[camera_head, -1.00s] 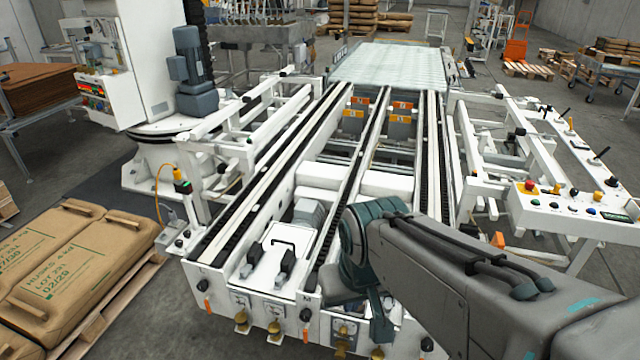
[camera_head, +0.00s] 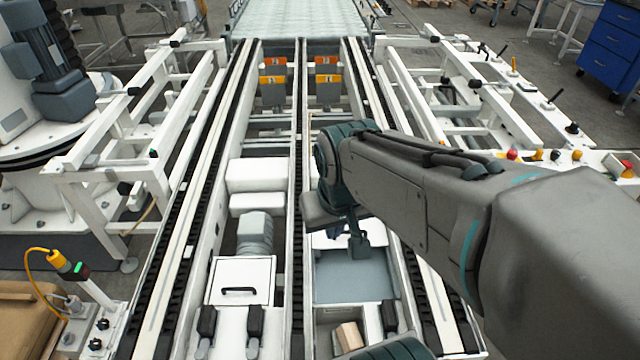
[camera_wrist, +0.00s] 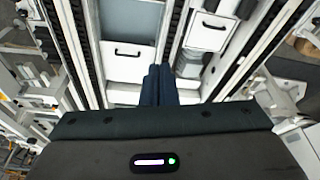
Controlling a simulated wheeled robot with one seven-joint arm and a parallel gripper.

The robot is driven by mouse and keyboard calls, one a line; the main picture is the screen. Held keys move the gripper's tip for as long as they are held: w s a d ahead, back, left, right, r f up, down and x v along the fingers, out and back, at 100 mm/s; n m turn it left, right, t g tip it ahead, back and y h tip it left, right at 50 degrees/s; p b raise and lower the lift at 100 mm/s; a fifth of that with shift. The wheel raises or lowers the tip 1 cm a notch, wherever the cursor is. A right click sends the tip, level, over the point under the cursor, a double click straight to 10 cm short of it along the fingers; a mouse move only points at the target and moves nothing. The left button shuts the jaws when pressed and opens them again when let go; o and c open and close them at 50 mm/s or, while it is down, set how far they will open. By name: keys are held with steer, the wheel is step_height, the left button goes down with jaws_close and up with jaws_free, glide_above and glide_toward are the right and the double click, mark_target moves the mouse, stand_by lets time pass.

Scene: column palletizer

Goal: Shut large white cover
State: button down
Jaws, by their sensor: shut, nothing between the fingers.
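The large white cover (camera_wrist: 127,66), with a black handle, lies across one bay between the rails. A blue-grey recess (camera_wrist: 130,20) is exposed beside it. In the head view the recess (camera_head: 352,288) shows in the right bay. Only a white strip of the cover (camera_head: 323,241) shows beyond it, the rest hidden by my arm. My gripper (camera_head: 358,246) points down over this bay, shut and empty. In the wrist view its fingers (camera_wrist: 158,84) are together, just right of the cover; I cannot tell whether they touch it.
A smaller white cover with a black handle (camera_head: 240,281) sits in the left bay, near a grey motor (camera_head: 255,233). A tan block (camera_head: 349,336) lies at the near end of the right bay. Rails (camera_head: 297,200) run along both bays. A control panel (camera_head: 600,162) stands at right.

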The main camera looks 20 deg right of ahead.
steer(key=w+d+f+h+b, duration=0.1)
steer(key=w+d+f+b, duration=0.3)
steer(key=w+f, duration=0.5)
steer(key=w+d+f+b, duration=0.2)
steer(key=w+f+b, duration=0.4)
steer(key=w, duration=0.5)
steer(key=shift+m+t+y, duration=0.4)
steer(key=shift+m+t, duration=0.1)
steer(key=shift+m, duration=0.1)
steer(key=w+d+f+b, duration=0.2)
steer(key=w+f, duration=0.3)
steer(key=f, duration=0.4)
steer(key=w+d+f+b, duration=0.3)
steer(key=w+f, duration=0.3)
steer(key=f, duration=0.4)
steer(key=w+d+f+b, duration=0.3)
steer(key=w+f+b, duration=0.1)
steer(key=f, duration=0.5)
steer(key=shift+w+f+b, duration=0.3)
steer(key=shift+w+b, duration=0.1)
steer(key=shift+w, duration=0.3)
steer(key=s, duration=0.3)
steer(key=shift+a, duration=0.15)
steer(key=shift+s+a, duration=0.1)
steer(key=shift+s, duration=0.35)
